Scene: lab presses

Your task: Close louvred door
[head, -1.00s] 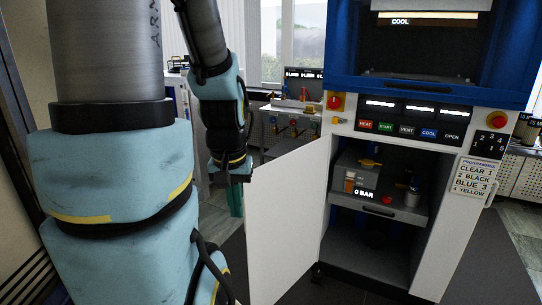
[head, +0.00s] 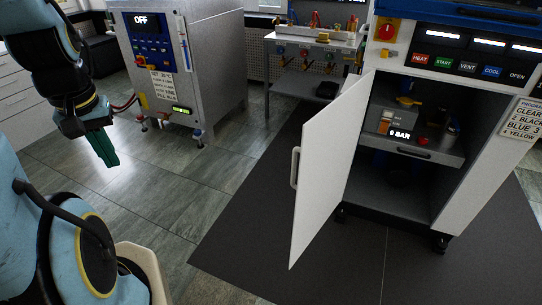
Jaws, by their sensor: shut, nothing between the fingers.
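A white door (head: 327,165) stands open at the left side of the press cabinet (head: 482,165). It swings out toward me, with its handle (head: 294,167) on its left edge. No louvres show on the face I see. My gripper (head: 107,164) has green fingers, points down and is shut and empty. It is well to the left of the door, apart from it, with floor showing between.
Inside the cabinet is a shelf (head: 405,143) with a unit reading 0 BAR. A grey machine (head: 178,65) reading OFF stands behind my gripper. A bench (head: 310,85) with valves is at the back. A dark mat (head: 260,215) lies on clear floor before the door.

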